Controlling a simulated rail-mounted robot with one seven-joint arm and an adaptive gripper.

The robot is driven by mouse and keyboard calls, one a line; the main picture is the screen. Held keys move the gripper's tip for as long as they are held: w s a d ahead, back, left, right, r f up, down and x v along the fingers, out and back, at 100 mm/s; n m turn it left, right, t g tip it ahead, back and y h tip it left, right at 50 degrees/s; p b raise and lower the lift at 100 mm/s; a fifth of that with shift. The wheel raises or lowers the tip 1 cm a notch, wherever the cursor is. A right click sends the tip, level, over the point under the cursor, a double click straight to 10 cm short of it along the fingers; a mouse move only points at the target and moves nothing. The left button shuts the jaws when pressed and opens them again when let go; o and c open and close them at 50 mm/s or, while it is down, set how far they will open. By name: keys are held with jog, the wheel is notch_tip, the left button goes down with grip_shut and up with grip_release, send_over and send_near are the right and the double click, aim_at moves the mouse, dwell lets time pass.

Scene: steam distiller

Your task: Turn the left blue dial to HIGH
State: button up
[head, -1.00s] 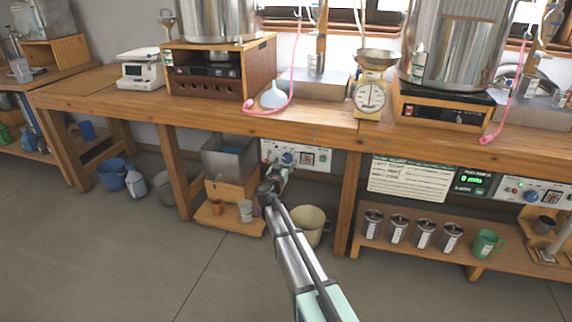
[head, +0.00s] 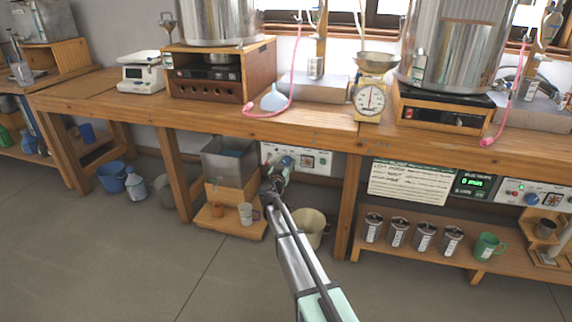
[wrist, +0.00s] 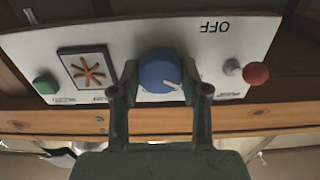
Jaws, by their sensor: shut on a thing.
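The left blue dial (wrist: 160,72) sits on a white control panel (wrist: 195,45), which appears upside down in the wrist view. A white pointer mark shows on the dial's lower right there, and the word OFF is printed above right of it. My gripper (wrist: 159,84) is shut on the dial, one finger on each side. No HIGH label is readable.
The panel also carries a red ball knob (wrist: 256,73), an orange star emblem (wrist: 87,68) and a green button (wrist: 45,85). The wooden bench top (head: 320,128) overhangs it. A metal basin (head: 229,160) stands left, a beige bucket (head: 310,225) below. A second blue dial (head: 531,199) is far right.

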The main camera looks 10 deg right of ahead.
jog(key=shift+r+m+p, duration=0.1)
jog(key=shift+m+p, duration=0.2)
jog(key=shift+p, duration=0.1)
jog(key=shift+r+m+p, duration=0.1)
jog(key=shift+m+p, duration=0.8)
jog(key=shift+p, duration=0.2)
jog(key=m+p, duration=0.2)
jog(key=shift+m, duration=0.3)
jog(key=m+p, duration=0.1)
jog(key=m, duration=0.1)
jog(key=shift+m, duration=0.4)
jog(key=m, duration=0.3)
jog(key=shift+f+m, duration=0.2)
jog(key=shift+m, duration=0.1)
jog(key=m+b, duration=0.1)
jog(key=m, duration=0.5)
jog(key=shift+w, duration=0.1)
jog(key=m+b, duration=0.2)
jog(key=m, duration=0.1)
jog(key=shift+m, duration=0.4)
jog(key=shift+m+b, duration=0.7)
jog(key=shift+m, duration=0.6)
jog(key=shift+r, duration=0.1)
